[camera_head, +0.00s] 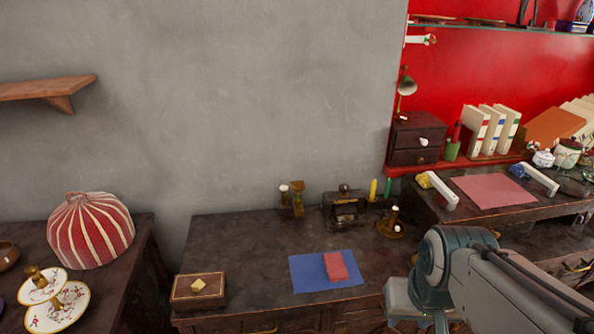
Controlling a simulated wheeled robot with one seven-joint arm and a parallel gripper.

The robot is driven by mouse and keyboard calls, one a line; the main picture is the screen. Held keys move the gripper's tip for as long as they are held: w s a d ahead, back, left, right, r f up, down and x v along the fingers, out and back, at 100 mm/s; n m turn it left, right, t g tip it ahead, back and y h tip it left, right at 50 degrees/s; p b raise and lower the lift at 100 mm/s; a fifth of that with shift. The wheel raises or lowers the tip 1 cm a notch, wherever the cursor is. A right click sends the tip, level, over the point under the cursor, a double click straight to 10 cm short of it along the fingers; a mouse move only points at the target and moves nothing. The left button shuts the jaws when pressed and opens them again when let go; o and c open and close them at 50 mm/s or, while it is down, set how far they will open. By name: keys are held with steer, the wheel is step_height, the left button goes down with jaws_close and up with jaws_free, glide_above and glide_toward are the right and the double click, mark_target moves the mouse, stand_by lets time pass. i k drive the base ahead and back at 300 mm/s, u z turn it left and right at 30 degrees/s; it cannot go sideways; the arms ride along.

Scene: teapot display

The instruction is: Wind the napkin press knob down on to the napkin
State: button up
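A small dark press-like stand (345,210) with a round dark knob (344,188) on top stands at the back of the dark wooden desk (235,245). It looks like the napkin press, but whether a napkin lies inside it is too small to tell. A folded red cloth (336,266) lies on a blue mat (305,277) in front of it. My gripper (430,322) is low at the bottom right, apart from the press and the cloth. Its fingers are partly cut off by the frame edge, so its opening cannot be told.
Brass pieces (292,199) and (391,222) flank the press, with yellow (373,189) and green candles behind. A wooden box (198,290) sits at the desk's front left. A striped red dome (90,231) stands on the left table. The desk's left middle is clear.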

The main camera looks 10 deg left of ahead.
mark_target(344, 188)
steer(key=u, duration=0.25)
steer(key=i, duration=0.9)
steer(key=z, duration=0.15)
